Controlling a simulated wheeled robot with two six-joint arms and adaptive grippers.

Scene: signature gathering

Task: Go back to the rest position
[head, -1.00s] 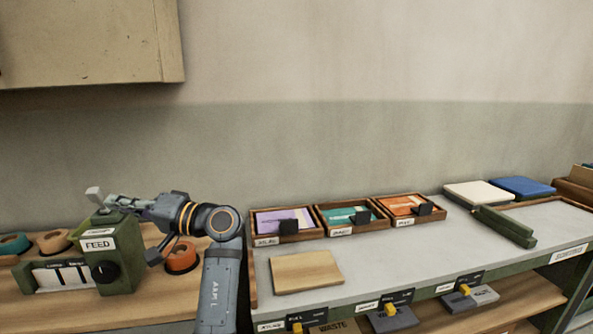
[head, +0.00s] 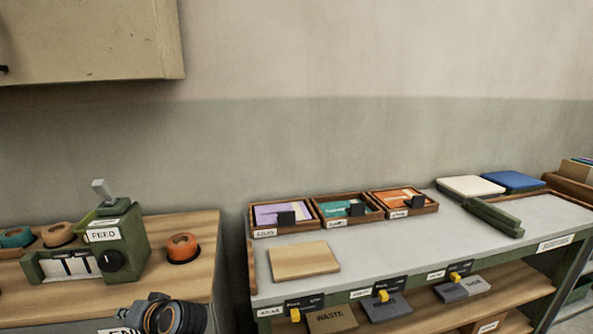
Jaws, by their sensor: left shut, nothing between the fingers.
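My left gripper (head: 138,307) shows only in part at the bottom edge of the head view. It is in front of the left wooden counter (head: 193,230), low and apart from the green FEED machine (head: 123,241). It is shut and empty; its fingertips are hard to make out. The orange-ringed wrist shows beside it, and the rest of the arm is below the picture. My right gripper is not in view.
Three wooden trays (head: 257,232) with purple, teal and orange cards stand along the back of the grey bench (head: 385,250). A wooden board (head: 304,260) lies at its front left. White (head: 470,186) and blue (head: 514,180) pads lie at the back right. A gap separates counter and bench.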

